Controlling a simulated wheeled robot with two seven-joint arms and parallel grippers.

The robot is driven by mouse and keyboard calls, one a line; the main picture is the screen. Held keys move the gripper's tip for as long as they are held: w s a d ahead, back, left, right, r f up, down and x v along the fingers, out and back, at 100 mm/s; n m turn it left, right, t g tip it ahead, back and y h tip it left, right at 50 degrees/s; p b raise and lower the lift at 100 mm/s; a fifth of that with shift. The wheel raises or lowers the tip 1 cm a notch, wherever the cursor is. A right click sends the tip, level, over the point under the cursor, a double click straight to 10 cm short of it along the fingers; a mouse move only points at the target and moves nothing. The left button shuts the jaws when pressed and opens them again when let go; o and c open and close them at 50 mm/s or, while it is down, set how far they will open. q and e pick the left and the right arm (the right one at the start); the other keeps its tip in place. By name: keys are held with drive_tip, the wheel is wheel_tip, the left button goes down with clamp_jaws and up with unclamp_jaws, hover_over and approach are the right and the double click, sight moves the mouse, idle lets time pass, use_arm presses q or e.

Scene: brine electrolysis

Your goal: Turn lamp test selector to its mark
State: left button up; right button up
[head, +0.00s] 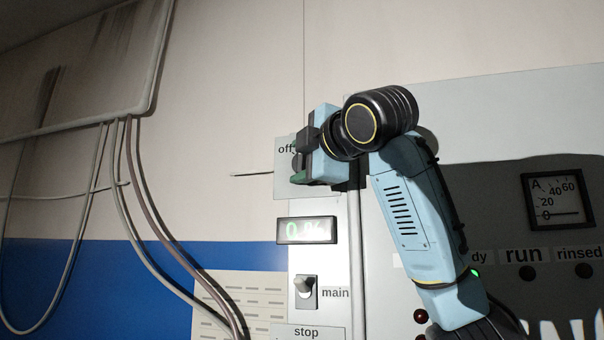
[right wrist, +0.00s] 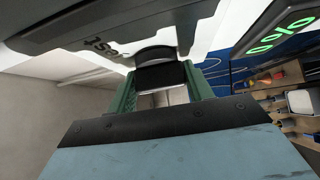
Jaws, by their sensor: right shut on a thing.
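The lamp test selector is a dark knob on a light plate (head: 284,186) high on the panel in the head view; the plate shows the word "off" at its upper left. My right gripper (head: 300,162) is at the plate and covers most of the knob. In the right wrist view, the dark knob (right wrist: 160,73) sits between the green fingers of my right gripper (right wrist: 165,85), which are shut on it. An upside-down label, seemingly "test", shows beside it. The knob's pointer and its mark cannot be made out. My left gripper is not in view.
Below the plate are a green digital display (head: 307,230), a toggle switch marked main (head: 305,291) and a stop label (head: 306,332). A dial meter (head: 557,200) and run and rinsed lamps are at the right. Cables (head: 125,200) hang on the left wall.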

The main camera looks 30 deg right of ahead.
drive_tip(key=m+t+b, duration=0.1)
drive_tip(key=m, duration=0.1)
drive_tip(key=m+t+h+b, duration=0.1)
drive_tip(key=t+b, duration=0.1)
drive_tip(key=shift+w+f+m+b, duration=0.1)
drive_tip(key=shift+f+m+b, duration=0.2)
drive_tip(key=shift+m, duration=0.1)
drive_tip(key=shift+r+m+t+h+b, duration=0.1)
drive_tip(key=shift+m+t+h+b, duration=0.4)
drive_tip(key=shift+m+h, duration=0.55)
drive_tip(key=shift+m+t+h+b, duration=0.3)
drive_tip(key=shift+m+h+b, duration=0.45)
drive_tip(key=shift+m, duration=0.5)
drive_tip(key=shift+r, duration=0.1)
drive_tip(key=o, duration=1)
drive_tip(key=b+v, duration=0.4)
drive_tip(key=v, duration=0.9)
drive_tip(key=shift+a+f+b, duration=0.1)
drive_tip(key=shift+f+b, duration=0.2)
drive_tip(key=shift+b, duration=0.05)
